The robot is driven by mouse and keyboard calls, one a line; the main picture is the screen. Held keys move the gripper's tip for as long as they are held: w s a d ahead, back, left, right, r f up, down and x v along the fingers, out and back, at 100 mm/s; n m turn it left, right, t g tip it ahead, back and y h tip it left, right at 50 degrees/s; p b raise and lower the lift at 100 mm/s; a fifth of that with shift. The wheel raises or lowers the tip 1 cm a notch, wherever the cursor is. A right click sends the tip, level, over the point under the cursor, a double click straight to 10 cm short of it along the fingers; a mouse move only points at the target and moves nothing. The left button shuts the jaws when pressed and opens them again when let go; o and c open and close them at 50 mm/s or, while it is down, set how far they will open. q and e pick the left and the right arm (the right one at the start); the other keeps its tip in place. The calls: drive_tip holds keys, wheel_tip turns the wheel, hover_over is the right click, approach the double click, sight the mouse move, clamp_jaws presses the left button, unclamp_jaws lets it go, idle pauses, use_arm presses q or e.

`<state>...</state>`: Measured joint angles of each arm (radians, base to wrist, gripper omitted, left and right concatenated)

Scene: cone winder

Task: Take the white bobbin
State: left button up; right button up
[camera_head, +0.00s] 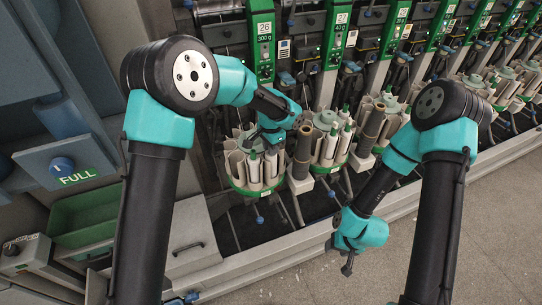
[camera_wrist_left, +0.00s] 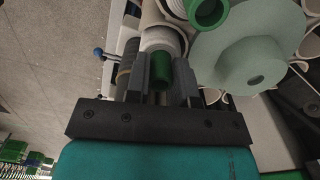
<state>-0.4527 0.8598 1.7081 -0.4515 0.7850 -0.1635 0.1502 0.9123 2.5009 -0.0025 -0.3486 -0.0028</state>
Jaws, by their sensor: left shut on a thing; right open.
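My left gripper (camera_head: 257,141) reaches into the round bobbin carousel (camera_head: 258,192) below the panel marked 26. In the left wrist view its two dark fingers (camera_wrist_left: 161,80) are shut on a white bobbin (camera_wrist_left: 160,38) with a green end. The fingers hide part of this bobbin. Other white bobbins (camera_head: 271,165) stand in the same carousel, beside a pale green disc-shaped hub (camera_wrist_left: 250,45) that shows large in the left wrist view. My right gripper (camera_head: 347,264) is open and empty. It hangs over the floor in front of the machine, away from the bobbins.
A second carousel (camera_head: 328,166) with white bobbins stands to the right. A dark brown tube (camera_head: 302,152) stands upright between the two. A green tray (camera_head: 85,220) and a box marked FULL (camera_head: 65,170) are at the left. The grey floor (camera_head: 470,230) at the right is clear.

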use_arm(q)
wheel_tip(320, 180, up, 18)
idle(0.5)
idle(0.4)
